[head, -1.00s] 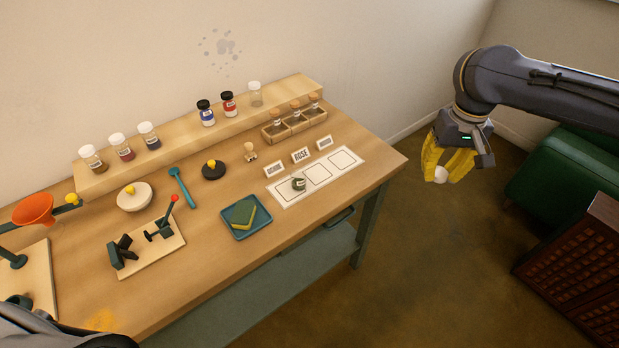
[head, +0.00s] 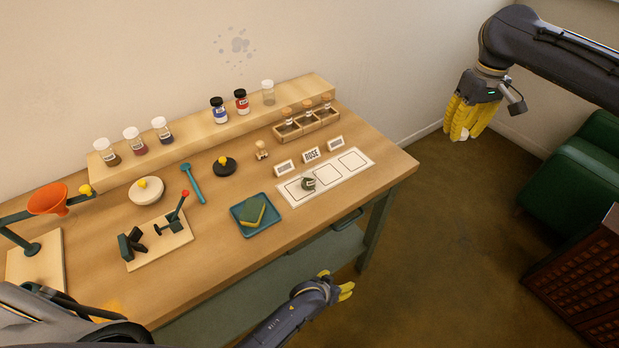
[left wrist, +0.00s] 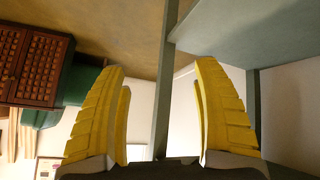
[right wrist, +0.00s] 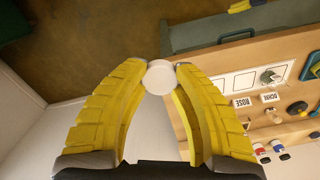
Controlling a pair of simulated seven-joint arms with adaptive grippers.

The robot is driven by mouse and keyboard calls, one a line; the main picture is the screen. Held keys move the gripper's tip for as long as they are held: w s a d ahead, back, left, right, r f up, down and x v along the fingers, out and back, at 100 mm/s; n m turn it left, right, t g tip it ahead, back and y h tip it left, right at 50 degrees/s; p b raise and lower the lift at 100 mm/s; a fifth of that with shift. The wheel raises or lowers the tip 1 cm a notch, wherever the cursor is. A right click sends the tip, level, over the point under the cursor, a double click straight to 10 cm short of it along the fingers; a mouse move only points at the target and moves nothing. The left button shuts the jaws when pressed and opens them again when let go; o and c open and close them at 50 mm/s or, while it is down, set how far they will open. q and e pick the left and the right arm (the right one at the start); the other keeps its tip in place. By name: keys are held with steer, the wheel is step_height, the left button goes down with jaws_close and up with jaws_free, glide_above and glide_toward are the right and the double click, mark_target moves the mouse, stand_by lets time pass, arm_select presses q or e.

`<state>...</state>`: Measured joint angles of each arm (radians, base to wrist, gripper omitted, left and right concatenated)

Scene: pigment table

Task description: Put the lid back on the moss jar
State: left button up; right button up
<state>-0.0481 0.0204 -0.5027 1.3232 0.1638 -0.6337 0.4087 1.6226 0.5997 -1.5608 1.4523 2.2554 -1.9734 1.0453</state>
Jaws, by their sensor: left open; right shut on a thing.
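A small round jar (head: 308,184) with dark greenish contents and a pale label stands on the first square of the white card (head: 330,177); its label is too small to read. It also shows in the right wrist view (right wrist: 268,77), with no lid visible on it. My right gripper (head: 466,134) is shut on a white round lid (right wrist: 159,77), gripped between the fingertips, in the air right of the table. My left gripper (head: 346,290) is open and empty, low in front of the table edge; its spread yellow fingers fill the left wrist view (left wrist: 160,80).
Place cards, one reading ROSE (head: 311,155), stand behind the white card. A blue tray (head: 240,229) with a sponge lies to its left. A rack of corked vials (head: 305,122) stands behind. The card's other two squares are empty.

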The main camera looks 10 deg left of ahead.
arm_select(q)
steer(key=w+d+r+t+h, duration=0.1)
steer(key=w+d+r, duration=0.2)
steer(key=d+r, duration=0.35)
steer(key=w+d+r+t+h, duration=0.1)
steer(key=w+d+r, duration=0.2)
steer(key=r, duration=0.7)
arm_select(e)
steer(key=w+d+r+n, duration=0.2)
steer(key=w+r, duration=0.1)
steer(key=w, duration=0.3)
arm_select(q)
step_height(320, 180, up, 18)
steer(key=w+d+t+h, duration=0.1)
steer(key=w+d+t, duration=0.1)
steer(key=a+r, duration=0.6)
steer(key=n+t+y, duration=0.2)
steer(key=n+y, duration=0.1)
steer(key=y, duration=0.4)
glide_toward(308, 177)
steer(key=shift+a+r, duration=0.2)
steer(key=shift+r, duration=0.8)
arm_select(e)
steer(key=s+a+f+m, duration=0.1)
steer(key=s+a+f, duration=0.2)
steer(key=s+a, duration=0.4)
steer(key=shift+s+m, duration=0.4)
steer(key=shift+s, duration=0.35)
arm_select(q)
steer(key=shift+w, duration=0.15)
